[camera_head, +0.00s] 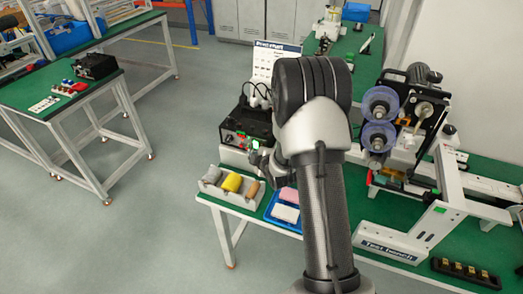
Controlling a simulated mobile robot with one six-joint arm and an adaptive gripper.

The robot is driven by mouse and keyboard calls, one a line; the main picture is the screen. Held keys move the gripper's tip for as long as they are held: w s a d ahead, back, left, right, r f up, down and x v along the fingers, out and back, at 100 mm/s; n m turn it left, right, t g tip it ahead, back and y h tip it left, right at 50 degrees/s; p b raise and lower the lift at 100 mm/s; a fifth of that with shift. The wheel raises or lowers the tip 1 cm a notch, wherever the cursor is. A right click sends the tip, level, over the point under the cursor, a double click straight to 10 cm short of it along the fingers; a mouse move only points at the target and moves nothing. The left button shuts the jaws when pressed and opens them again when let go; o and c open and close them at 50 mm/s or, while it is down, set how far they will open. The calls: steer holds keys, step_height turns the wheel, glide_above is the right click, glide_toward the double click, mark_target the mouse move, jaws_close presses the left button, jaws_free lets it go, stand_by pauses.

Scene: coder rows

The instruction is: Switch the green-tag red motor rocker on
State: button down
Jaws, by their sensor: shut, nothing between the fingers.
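A black control box (248,122) stands at the left end of the green bench, on a light base. Its front panel carries small red and green marks, and a bright green patch (256,144) shows at its right side. The red motor rocker and its tag are too small to make out, and I cannot tell the rocker's position. My gripper (262,162) is shut and empty, just in front of the panel's lower right. My arm hides the area to the right. I cannot tell whether the fingers touch the panel.
A light tray with grey, yellow and brown rolls (231,183) lies in front of the box. A blue tray (282,213) is beside it. A machine with blue spools (380,118) stands right of my arm. The aisle on the left is clear.

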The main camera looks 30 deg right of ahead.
steer(key=shift+d, duration=0.1)
steer(key=shift+w+d+b, duration=0.25)
steer(key=shift+b, duration=0.1)
steer(key=shift+w+d+f, duration=0.1)
steer(key=shift+w+d, duration=0.1)
steer(key=shift+d, duration=0.05)
stand_by(0.6)
steer(key=shift+a+b, duration=0.1)
steer(key=shift+b, duration=0.2)
steer(key=shift+s+a, duration=0.45)
steer(key=shift+a, duration=0.05)
steer(key=shift+a, duration=0.1)
steer(key=s+a+b, duration=0.1)
steer(key=a, duration=0.1)
steer(key=s+a+r, duration=0.1)
steer(key=s, duration=0.1)
steer(key=shift+a+b, duration=0.35)
steer(key=shift+b, duration=0.05)
stand_by(0.3)
